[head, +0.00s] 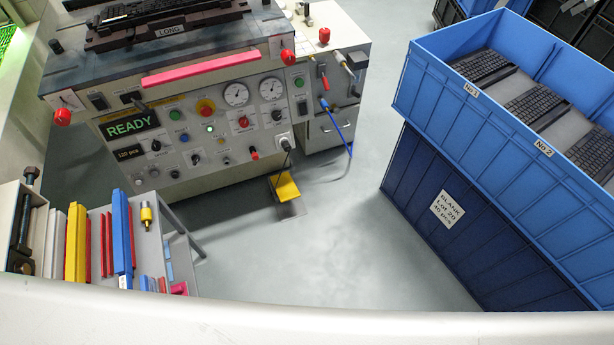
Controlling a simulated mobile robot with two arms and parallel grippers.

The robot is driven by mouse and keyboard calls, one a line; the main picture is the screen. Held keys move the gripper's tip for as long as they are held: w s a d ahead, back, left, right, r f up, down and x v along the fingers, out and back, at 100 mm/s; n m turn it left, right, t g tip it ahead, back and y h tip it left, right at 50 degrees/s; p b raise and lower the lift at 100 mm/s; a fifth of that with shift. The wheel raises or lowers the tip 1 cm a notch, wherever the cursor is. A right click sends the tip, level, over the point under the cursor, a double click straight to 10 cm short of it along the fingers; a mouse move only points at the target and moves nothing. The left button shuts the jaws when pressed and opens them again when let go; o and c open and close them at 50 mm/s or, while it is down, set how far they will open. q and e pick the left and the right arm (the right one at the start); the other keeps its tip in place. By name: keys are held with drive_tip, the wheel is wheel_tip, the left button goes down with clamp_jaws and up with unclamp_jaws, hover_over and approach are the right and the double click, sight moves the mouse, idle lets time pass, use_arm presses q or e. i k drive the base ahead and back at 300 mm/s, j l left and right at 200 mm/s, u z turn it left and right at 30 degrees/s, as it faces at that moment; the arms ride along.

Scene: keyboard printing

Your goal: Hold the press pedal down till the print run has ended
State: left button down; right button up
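A yellow press pedal (285,187) on a grey base sits on the floor at the foot of the press, below its front panel. A black cable runs down toward it from a plug (285,142) on the panel. The press (190,140) has a green display (131,125) reading "READY" and a smaller display (129,152) reading "120 pcs". A dark keyboard-like part lies in the fixture marked "LONG" (170,30) on top of the press. Neither of my grippers is in view, and nothing is seen touching the pedal.
Stacked blue crates stand on the right; the upper crate (445,100) holds keyboards, the lower (480,240) is labelled "BLANK Lot 20". A grey cart (150,240) with coloured bars stands at lower left. A blue hose (340,132) hangs by the side cabinet. The middle floor (320,250) is clear.

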sight(287, 190)
drive_tip(key=i+j+z, duration=0.15)
drive_tip(key=i, duration=0.3)
drive_tip(key=i+j+z, duration=0.15)
drive_tip(key=i+j, duration=0.2)
drive_tip(key=i, duration=0.15)
